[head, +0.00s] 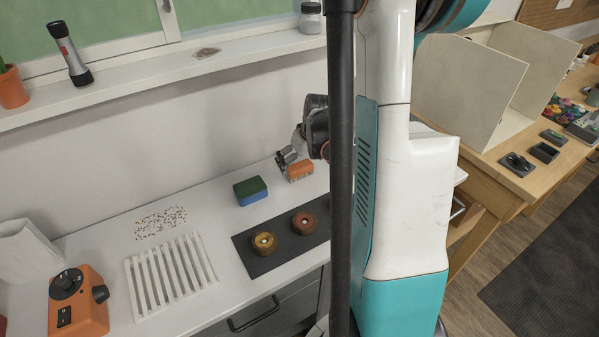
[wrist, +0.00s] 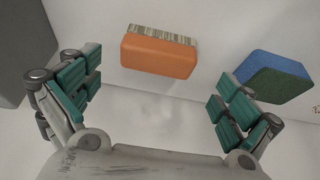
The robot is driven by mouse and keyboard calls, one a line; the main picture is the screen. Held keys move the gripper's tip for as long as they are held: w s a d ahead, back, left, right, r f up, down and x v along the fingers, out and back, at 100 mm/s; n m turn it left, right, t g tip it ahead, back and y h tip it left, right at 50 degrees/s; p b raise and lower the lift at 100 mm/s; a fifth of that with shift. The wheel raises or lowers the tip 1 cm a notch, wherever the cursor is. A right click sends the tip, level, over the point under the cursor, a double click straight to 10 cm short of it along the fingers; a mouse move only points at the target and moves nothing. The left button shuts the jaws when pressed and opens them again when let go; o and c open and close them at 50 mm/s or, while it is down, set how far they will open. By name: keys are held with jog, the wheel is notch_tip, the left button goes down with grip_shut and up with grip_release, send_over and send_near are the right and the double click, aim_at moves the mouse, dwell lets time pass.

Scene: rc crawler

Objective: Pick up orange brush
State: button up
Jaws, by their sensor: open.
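The orange brush (head: 300,171) lies on the white counter near the wall, with pale bristles along one side. In the wrist view the orange brush (wrist: 158,54) is ahead of my gripper, between the lines of the two fingers but beyond their tips. My gripper (wrist: 160,85) is open and empty, with green-padded fingers spread wide. In the head view my gripper (head: 289,157) is just above and beside the brush, partly hidden behind my own arm and column. I cannot tell that it touches the brush.
A green and blue sponge (head: 250,191) lies left of the brush; it also shows in the wrist view (wrist: 272,77), near the right finger. A dark mat (head: 262,264) with two round wooden pieces lies in front. A white slatted rack (head: 170,277) is further left.

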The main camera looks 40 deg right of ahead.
aim_at(300, 165)
jog(key=b+x, duration=0.1)
jog(key=x, duration=0.3)
jog(key=shift+s+d+f+b, duration=0.1)
jog(key=shift+d+f+b, duration=0.15)
jog(key=shift+b, duration=0.1)
jog(key=shift+r, duration=0.1)
jog(key=c, duration=1.2)
jog(key=shift+o, duration=0.2)
jog(key=shift+r, duration=0.15)
notch_tip(300, 165, up, 20)
jog(key=p, duration=0.6)
jog(key=shift+p, duration=0.35)
